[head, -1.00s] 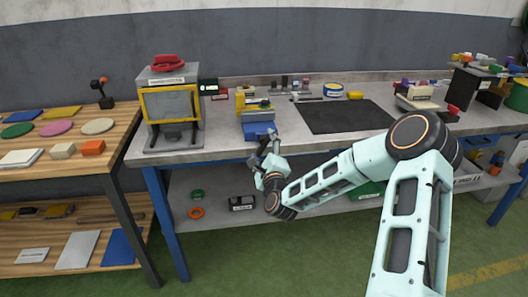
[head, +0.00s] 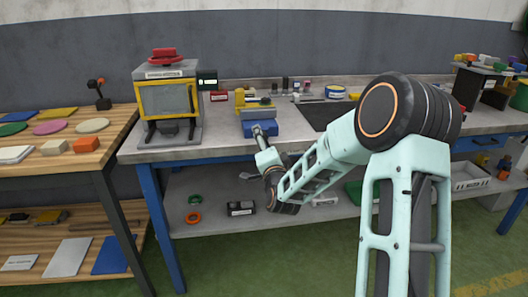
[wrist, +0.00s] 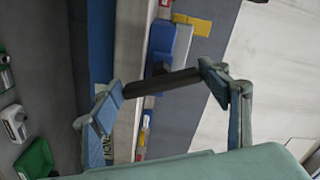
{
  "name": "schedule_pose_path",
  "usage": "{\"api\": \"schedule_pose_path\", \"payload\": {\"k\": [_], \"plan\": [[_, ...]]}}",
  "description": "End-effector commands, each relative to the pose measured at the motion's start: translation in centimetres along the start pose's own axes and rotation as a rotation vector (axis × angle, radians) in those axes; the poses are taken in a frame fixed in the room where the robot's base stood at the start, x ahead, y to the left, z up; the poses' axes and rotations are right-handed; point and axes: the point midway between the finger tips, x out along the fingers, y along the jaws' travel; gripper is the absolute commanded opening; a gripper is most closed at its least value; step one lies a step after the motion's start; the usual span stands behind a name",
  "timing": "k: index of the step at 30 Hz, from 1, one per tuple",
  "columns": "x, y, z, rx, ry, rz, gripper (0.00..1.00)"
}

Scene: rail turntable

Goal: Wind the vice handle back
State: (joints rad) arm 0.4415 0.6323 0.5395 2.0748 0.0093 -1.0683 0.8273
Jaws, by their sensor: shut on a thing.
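The blue vice (head: 262,128) with a yellow part on top stands at the front edge of the grey workbench in the head view. In the wrist view its blue body (wrist: 181,48) shows beyond my fingers. The vice handle (wrist: 162,83) is a dark bar spanning between my two fingertips. My gripper (wrist: 164,88) is shut on it, one finger at each end. In the head view my gripper (head: 262,137) is at the vice's front, and the handle is too small and covered to make out there.
A yellow-framed machine (head: 168,103) stands left of the vice. A dark mat (head: 318,116) lies to the right, partly behind my arm. Below is a shelf (head: 222,216) with green and orange rings. A wooden rack (head: 110,150) stands at the left.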

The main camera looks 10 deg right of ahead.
Motion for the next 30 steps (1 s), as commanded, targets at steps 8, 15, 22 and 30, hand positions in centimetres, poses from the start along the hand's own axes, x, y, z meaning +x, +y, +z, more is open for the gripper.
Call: {"api": "schedule_pose_path", "payload": {"k": [8,15,22,30], "plan": [[-0.01,0.52,0.25,-0.266,0.001,-0.003,0.45],[-0.03,0.66,0.22,-0.493,0.001,-0.002,0.45],[-0.01,0.71,0.15,-0.707,0.001,-0.002,0.45],[-0.02,0.74,0.01,-0.921,0.000,-0.001,0.45]]}}
